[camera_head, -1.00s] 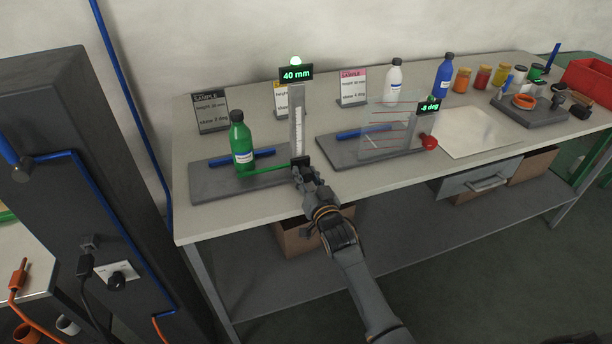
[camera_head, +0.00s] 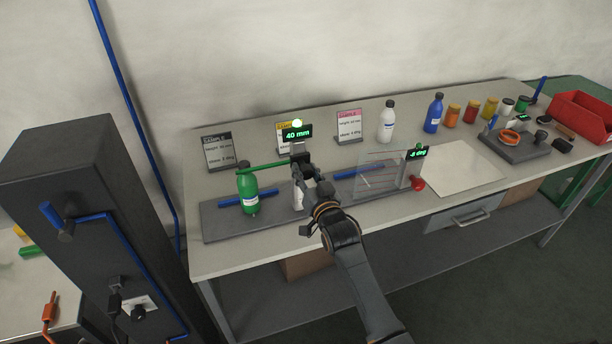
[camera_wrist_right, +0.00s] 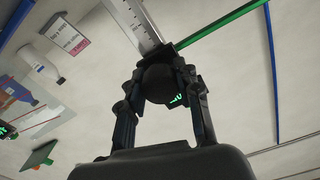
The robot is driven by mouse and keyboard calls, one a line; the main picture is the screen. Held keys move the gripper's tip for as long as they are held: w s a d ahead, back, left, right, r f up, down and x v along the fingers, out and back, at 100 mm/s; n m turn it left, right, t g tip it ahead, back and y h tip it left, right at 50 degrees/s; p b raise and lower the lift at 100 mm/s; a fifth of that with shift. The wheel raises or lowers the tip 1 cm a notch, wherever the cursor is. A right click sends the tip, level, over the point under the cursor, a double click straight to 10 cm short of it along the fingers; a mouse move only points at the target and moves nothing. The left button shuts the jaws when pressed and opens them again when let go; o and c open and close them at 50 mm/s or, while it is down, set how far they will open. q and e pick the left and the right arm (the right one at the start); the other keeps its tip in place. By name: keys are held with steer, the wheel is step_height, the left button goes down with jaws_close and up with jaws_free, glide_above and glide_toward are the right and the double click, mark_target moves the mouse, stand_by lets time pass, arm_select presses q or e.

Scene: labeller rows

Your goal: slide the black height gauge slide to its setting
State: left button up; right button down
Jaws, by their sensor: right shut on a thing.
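The height gauge stands on a grey base, its ruled white scale (camera_wrist_right: 135,22) clear in the right wrist view. The black slide (camera_wrist_right: 172,50) sits on the scale with its green bar (camera_head: 265,166) reaching left, high on the gauge just under the display. My right gripper (camera_wrist_right: 160,85) is shut on the slide's round black knob (camera_wrist_right: 157,84). My left gripper is out of view.
Sample cards (camera_head: 218,152) stand behind the gauge, their text too small to read surely. To the right are a clear tilt plate (camera_head: 378,172) with a red knob (camera_head: 417,184), white paper (camera_head: 455,168), several bottles and jars, and a red bin (camera_head: 583,115).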

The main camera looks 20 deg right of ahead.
steer(key=shift+w+r, duration=0.1)
steer(key=shift+r, duration=0.9)
steer(key=c, duration=0.9)
jaws_free()
steer(key=shift+f, duration=0.1)
steer(key=shift+s+f, duration=0.1)
steer(key=shift+s, duration=0.25)
steer(key=s, duration=1.1)
steer(key=shift+s+d, duration=0.2)
steer(key=shift+s, duration=0.05)
